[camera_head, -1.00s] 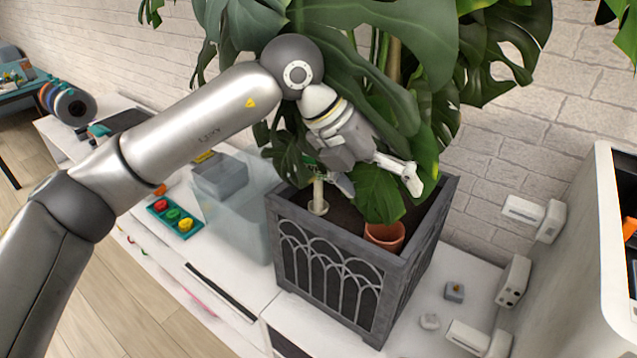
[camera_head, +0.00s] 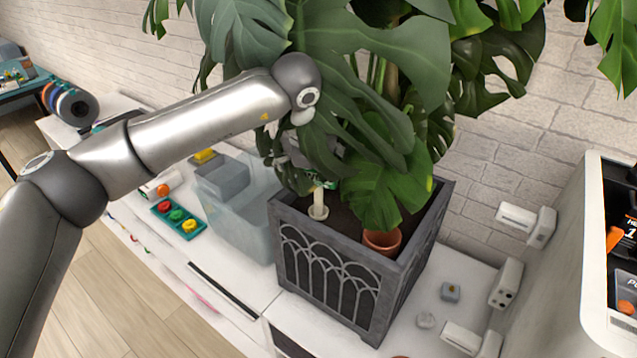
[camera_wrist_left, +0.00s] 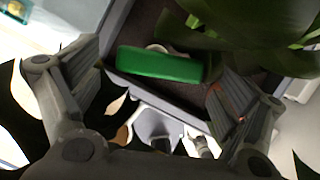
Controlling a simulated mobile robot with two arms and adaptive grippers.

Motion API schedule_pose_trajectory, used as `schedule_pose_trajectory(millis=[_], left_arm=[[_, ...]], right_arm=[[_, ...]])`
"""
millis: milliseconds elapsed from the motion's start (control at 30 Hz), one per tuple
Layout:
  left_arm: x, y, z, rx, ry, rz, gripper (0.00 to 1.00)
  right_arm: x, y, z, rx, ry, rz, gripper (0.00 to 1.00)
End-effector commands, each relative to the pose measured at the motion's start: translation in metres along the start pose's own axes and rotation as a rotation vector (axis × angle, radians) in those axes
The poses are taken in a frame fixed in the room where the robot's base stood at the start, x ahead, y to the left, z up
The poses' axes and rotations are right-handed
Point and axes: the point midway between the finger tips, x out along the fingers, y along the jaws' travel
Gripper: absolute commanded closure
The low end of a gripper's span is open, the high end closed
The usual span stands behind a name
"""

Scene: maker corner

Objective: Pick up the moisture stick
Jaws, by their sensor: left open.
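The moisture stick (camera_head: 319,198) stands in the soil of the dark grey planter (camera_head: 325,270). Its pale stem and round foot show in the head view, with a bit of green at the top. In the left wrist view its green head (camera_wrist_left: 160,65) lies across the space between my fingers, and the white foot shows partly behind it. My left gripper (camera_wrist_left: 155,92) is open, one finger on each side of the green head. I see no clear contact. In the head view leaves hide most of this gripper. My right gripper is not in view.
Large monstera leaves (camera_head: 385,125) hang over the planter and around my left wrist. A small terracotta pot (camera_head: 383,242) sits inside the planter at right. A translucent bin (camera_head: 240,215) stands close on the left. White blocks (camera_head: 507,283) lie to the right.

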Motion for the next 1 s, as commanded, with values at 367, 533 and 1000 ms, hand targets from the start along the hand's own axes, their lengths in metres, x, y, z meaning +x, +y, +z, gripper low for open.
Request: schedule_pose_trajectory(millis=[367,533,1000], left_arm=[[0.03,0.001,0.001,0.0,0.0,0.0,0.07],[0.03,0.001,0.001,0.0,0.0,-0.001,0.12],[0.029,0.001,0.001,-0.001,0.0,-0.001,0.57]], right_arm=[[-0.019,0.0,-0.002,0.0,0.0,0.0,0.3],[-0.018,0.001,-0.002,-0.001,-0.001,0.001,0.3],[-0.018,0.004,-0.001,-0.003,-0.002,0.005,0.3]])
